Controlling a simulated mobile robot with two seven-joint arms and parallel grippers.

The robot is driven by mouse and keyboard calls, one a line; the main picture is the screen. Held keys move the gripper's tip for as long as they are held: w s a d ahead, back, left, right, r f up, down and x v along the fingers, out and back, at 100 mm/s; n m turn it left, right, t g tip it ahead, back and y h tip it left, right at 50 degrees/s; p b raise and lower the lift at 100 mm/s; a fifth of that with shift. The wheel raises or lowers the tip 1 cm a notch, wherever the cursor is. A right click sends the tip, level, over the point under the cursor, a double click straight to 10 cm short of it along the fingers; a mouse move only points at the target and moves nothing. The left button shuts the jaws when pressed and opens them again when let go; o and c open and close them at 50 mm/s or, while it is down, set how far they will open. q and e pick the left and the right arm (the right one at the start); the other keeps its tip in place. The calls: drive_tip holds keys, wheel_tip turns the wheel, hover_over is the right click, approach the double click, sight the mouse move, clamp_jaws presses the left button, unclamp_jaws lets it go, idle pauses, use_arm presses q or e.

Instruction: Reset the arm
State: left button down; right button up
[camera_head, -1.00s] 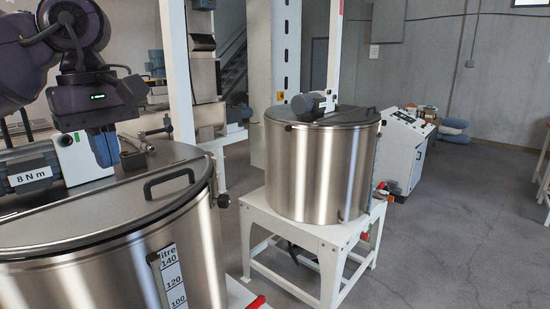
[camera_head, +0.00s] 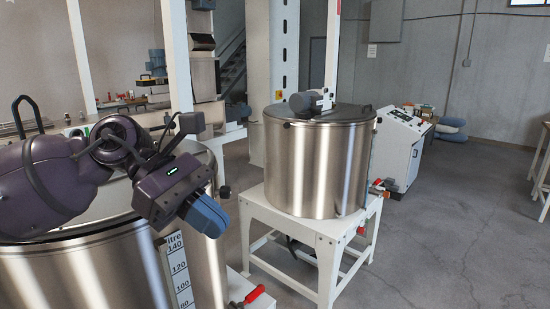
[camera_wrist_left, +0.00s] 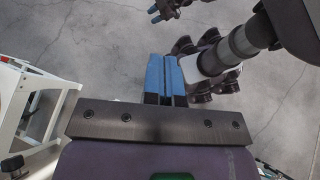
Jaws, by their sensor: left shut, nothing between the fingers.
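My left arm comes in from the left in the head view, in front of and above the near steel tank (camera_head: 110,275). Its gripper (camera_head: 212,222) has blue fingers pressed together, shut and empty, pointing down and right beside the tank's right side. In the left wrist view the shut blue fingers (camera_wrist_left: 165,62) point over bare grey floor, with nothing between them. My arm hides much of the near tank's lid.
A second steel tank (camera_head: 318,170) with a motor on its lid stands on a white stand (camera_head: 300,225) to the right. A red-handled valve (camera_head: 254,294) sticks out low by the near tank. A white control cabinet (camera_head: 403,145) stands farther back.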

use_arm(q)
drive_tip(key=w+a+f+m+t+y, duration=0.35)
drive_tip(key=a+f+m+t, duration=0.3)
drive_tip(key=m+t, duration=0.55)
drive_tip(key=w+a+f+m+t+y, duration=0.2)
drive_tip(key=a+f+m+t+y, duration=0.25)
drive_tip(key=f+m+t, duration=0.6)
drive_tip(key=s+a+f+n+g+y, duration=0.2)
drive_tip(key=s+a+f+g, duration=0.15)
drive_tip(key=s+f, duration=0.2)
drive_tip(key=s+a+f+n+g+y, duration=0.2)
drive_tip(key=s+a+f+n+g, duration=0.15)
drive_tip(key=f, duration=0.25)
drive_tip(key=s+a+f+n+g, duration=0.15)
drive_tip(key=s+f+g, duration=0.25)
drive_tip(key=s, duration=0.4)
drive_tip(key=s+f+n+g, duration=0.3)
drive_tip(key=s+f+g, duration=0.15)
drive_tip(key=s, duration=0.25)
drive_tip(key=w+f+t+h, duration=0.1)
drive_tip(key=w+f+t, duration=0.6)
drive_tip(key=f, duration=0.3)
drive_tip(key=shift+w+f+m+t, duration=0.2)
drive_tip(key=shift+m+t, duration=0.25)
drive_tip(key=shift+t, duration=0.35)
